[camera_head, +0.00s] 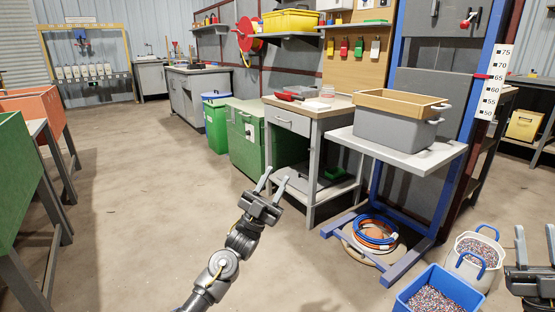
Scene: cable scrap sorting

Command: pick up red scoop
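A red object that looks like the scoop (288,97) lies on the wooden top of the workbench (314,108), near its left edge. It is small in the view, so its exact shape is hard to tell. My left gripper (273,181) is open and empty, with its fingers pointing up the picture, in front of the bench and apart from the red object. My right gripper (535,242) is open at the right edge, with nothing seen between its fingers, far from the bench.
A grey bin with a tan rim (386,128) stands on a side table (425,158). A green cabinet (259,160) adjoins the bench on the left. A blue crate (405,300) and white bucket (459,268) stand at lower right. The concrete floor (140,190) is clear.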

